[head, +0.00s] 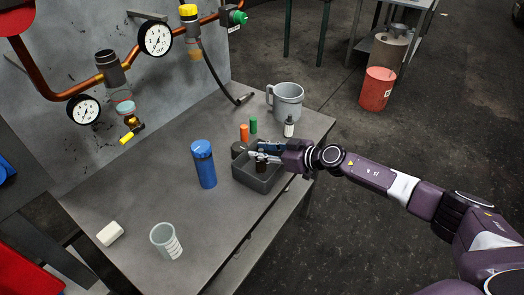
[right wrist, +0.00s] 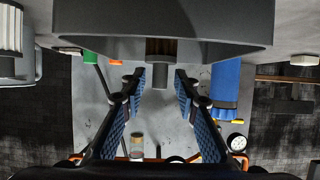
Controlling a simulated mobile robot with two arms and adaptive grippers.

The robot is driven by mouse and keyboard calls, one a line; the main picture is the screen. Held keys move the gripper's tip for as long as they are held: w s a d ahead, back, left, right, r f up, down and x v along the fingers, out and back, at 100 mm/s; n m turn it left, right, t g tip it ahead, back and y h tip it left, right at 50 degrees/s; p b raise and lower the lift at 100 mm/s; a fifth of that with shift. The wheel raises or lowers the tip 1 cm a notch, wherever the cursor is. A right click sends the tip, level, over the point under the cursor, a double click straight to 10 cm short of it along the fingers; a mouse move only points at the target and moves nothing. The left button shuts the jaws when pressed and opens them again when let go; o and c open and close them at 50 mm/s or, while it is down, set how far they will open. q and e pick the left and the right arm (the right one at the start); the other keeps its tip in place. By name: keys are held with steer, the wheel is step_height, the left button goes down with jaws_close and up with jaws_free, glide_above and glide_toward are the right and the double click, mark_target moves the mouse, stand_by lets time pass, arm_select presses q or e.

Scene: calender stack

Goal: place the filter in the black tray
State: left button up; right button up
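The black tray (head: 246,180) stands near the table's right edge in the head view. It fills the top of the right wrist view (right wrist: 85,33). My right gripper (head: 258,154) is over the tray, its fingers apart. In the right wrist view its fingers (right wrist: 160,85) are spread with nothing held between the tips. A small dark cylinder, which looks like the filter (head: 262,167), is at the tray just below the fingers. A brownish cylinder, seemingly the same one, shows at the tray rim in the right wrist view (right wrist: 161,47). My left gripper is not in view.
A blue bottle (head: 204,167) stands left of the tray. A beaker (head: 166,241) and white block (head: 110,233) stand at front left. Pipes with gauges line the wall.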

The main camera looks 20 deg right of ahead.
steer(key=shift+r, duration=0.1)
steer(key=shift+s+d+r, duration=0.1)
steer(key=shift+d+r, duration=0.05)
steer(key=v, duration=1.1)
steer(key=shift+s+d, duration=0.15)
steer(key=shift+s, duration=0.1)
